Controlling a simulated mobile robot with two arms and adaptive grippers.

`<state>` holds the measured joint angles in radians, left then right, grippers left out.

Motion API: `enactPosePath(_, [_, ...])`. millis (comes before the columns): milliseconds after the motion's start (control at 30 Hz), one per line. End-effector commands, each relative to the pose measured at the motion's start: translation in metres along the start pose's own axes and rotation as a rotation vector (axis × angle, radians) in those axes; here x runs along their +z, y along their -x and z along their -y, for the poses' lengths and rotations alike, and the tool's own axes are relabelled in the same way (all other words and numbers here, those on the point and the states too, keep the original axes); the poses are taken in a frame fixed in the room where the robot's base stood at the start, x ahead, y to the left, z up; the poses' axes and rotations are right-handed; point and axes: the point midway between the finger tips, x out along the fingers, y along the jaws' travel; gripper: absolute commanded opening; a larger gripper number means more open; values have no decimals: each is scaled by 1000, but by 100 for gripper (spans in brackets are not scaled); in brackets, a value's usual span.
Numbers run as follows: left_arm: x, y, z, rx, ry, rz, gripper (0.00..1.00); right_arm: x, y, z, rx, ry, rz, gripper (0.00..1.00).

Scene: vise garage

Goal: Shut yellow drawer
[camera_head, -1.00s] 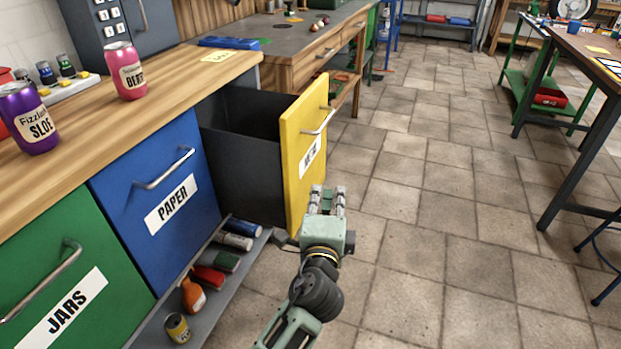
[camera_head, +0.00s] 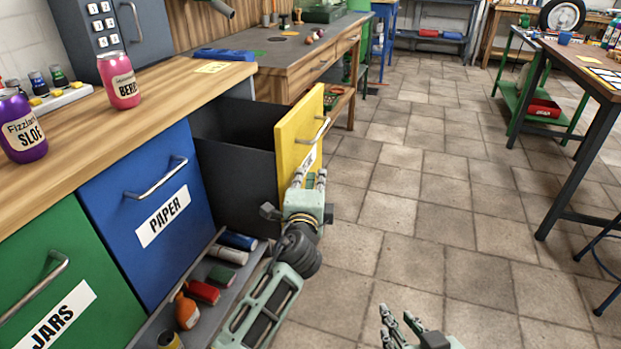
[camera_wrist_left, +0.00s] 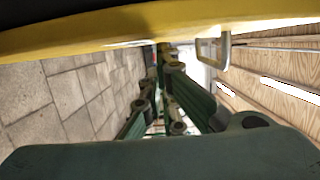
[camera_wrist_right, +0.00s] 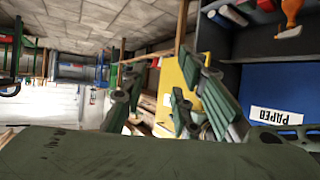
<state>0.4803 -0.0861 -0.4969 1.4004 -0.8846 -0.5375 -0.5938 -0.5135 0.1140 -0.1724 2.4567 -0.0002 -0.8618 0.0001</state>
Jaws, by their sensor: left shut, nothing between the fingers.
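The yellow drawer (camera_head: 292,128) stands pulled out from the cabinet, its dark grey box (camera_head: 235,180) open at the top. A metal handle (camera_head: 321,131) and a partly covered white label are on its front. My left gripper (camera_head: 309,180) is shut and empty at the outer face of the drawer front, below the handle; I cannot tell whether it touches. In the left wrist view the yellow front (camera_wrist_left: 120,28) runs close above the fingers, with the handle (camera_wrist_left: 226,50) to the right. My right gripper (camera_head: 400,325) is open and empty, low over the floor.
A shut blue PAPER drawer (camera_head: 130,190) and green JARS drawer (camera_head: 40,240) are left of the yellow one. Cans and bottles lie on a low shelf (camera_head: 255,258) below. Clear tiled floor (camera_head: 410,210) lies to the right, before a dark-legged table (camera_head: 570,180).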

Motion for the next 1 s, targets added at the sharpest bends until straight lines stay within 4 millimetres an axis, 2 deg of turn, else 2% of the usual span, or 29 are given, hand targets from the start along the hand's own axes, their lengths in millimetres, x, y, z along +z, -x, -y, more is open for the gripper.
enactPosePath(433, [5,-1,1,0,-1,1,0,3,1,0,1,0,20,28])
enactPosePath(667, [34,-8,2,1,-3,5,0,46,16,-7,14,-2,227,28])
enactPosePath(800, [63,-15,3,1,-4,6,0,83,37,-11,24,-6,414,28])
enactPosePath(1000, [108,-26,2,1,-4,6,0,126,74,-16,37,-14,650,28])
